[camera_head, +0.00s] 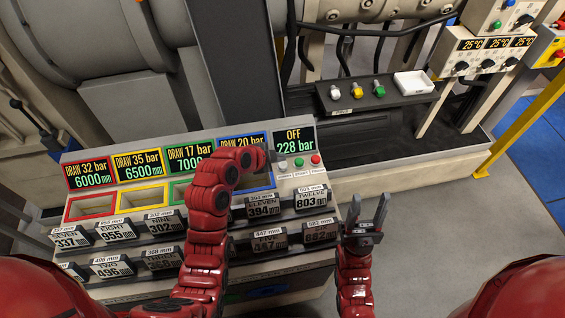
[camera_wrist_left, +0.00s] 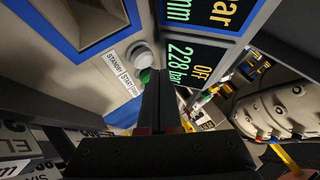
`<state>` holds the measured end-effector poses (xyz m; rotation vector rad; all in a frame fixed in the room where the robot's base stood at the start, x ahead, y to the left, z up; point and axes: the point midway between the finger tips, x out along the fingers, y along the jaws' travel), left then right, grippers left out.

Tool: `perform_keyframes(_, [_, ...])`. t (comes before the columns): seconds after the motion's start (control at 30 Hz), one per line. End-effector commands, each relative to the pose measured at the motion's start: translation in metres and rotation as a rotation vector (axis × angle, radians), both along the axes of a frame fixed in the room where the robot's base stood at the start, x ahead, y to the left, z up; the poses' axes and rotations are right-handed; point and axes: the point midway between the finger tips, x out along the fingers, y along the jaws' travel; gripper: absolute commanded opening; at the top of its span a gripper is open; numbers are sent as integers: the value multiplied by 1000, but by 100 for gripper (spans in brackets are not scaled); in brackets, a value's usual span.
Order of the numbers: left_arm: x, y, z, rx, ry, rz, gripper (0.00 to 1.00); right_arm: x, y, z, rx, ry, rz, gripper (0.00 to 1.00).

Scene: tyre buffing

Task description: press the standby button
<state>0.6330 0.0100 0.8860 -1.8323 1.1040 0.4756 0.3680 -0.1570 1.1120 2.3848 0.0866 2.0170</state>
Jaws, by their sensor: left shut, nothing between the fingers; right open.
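The standby button (camera_head: 283,164) is a pale grey knob at the left of a row on the console's right end, under the OFF 228 bar display. It also shows in the left wrist view (camera_wrist_left: 139,54), above the STANDBY label. The green start button (camera_head: 299,162) and red stop button (camera_head: 315,160) sit to its right. My left gripper (camera_head: 270,158) is shut and empty, just left of the standby button; whether it touches is unclear. Its dark fingers (camera_wrist_left: 161,82) partly cover the green button in the wrist view. My right gripper (camera_head: 369,208) is open and empty, right of the console.
Numbered black blocks (camera_head: 263,206) stand in rows on the console, below coloured-framed bins (camera_head: 143,197). Behind, a black panel (camera_head: 375,95) carries several buttons and a white tray (camera_head: 414,83). A yellow post (camera_head: 520,125) stands right. The floor at the right is clear.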

Motion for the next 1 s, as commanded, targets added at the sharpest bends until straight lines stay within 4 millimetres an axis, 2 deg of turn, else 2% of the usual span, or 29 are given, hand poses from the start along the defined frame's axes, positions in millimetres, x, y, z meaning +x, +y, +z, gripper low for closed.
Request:
perform_keyframes(0.5, [0,0,-9,1,0,-1,0,0,0,-17,0,0,0,50])
perform_keyframes(1.0, [0,0,-9,0,0,0,0,0,0,-18,0,0,0,50])
